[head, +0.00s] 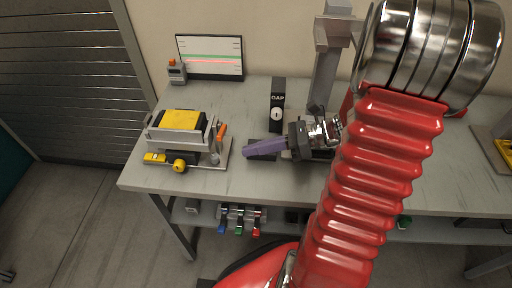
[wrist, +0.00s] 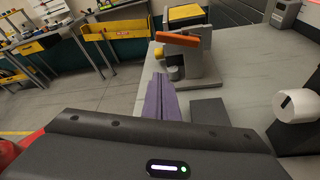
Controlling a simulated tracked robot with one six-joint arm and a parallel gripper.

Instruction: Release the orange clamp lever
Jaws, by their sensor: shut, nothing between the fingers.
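The orange clamp lever (head: 221,132) stands at the right side of the clamp fixture (head: 208,155) on the left part of the bench. In the wrist view the lever (wrist: 179,39) is an orange bar across the top of a grey bracket, ahead of my fingers. My gripper (head: 248,151) has purple fingers, which are shut and empty. It points left toward the fixture, with a gap to the lever. The fingers also show in the wrist view (wrist: 157,84), below the lever. A yellow block (head: 181,119) sits in the fixture.
A black GAP gauge (head: 277,104) stands behind my gripper. A display panel (head: 211,57) and a small grey device (head: 176,72) stand at the back. A dark flat block (wrist: 209,111) lies right of my fingers.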

